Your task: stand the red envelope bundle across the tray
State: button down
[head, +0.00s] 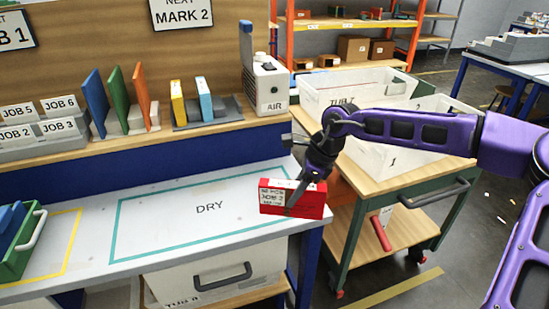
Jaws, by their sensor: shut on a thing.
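The red envelope bundle (314,203) has a white label reading JOB, its number too small to be sure of. My gripper (302,183) is shut on it from above, with a finger across its labelled face. The bundle is upright, at the right end of the white bench top, by the DRY outline; I cannot tell whether it touches the bench. A green tray (26,253) with a grey handle is cut off at the left edge, with blue items in it. I cannot tell whether this is the task's tray.
The DRY area (165,222) is clear. Behind it, a shelf holds JOB boxes (62,128), coloured upright boards (118,95) and the AIR unit (266,88). A cart (385,195) with white tubs (350,88) stands at the right.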

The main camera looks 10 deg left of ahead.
jog(key=s+d+f+n+g+h, duration=0.2)
jog(key=s+d+f+n, duration=0.2)
jog(key=d+f+n, duration=0.3)
jog(key=s+d+f+n+g+h, duration=0.2)
jog(key=s+d+f+n, duration=0.3)
jog(key=d+f+n, duration=0.3)
notch_tip(320, 180, down, 7)
jog(key=n+g, duration=0.1)
jog(key=n, duration=0.2)
jog(key=shift+d+f+n+h, duration=0.2)
jog(key=shift+d+n+h, duration=0.1)
jog(key=shift+h, duration=0.1)
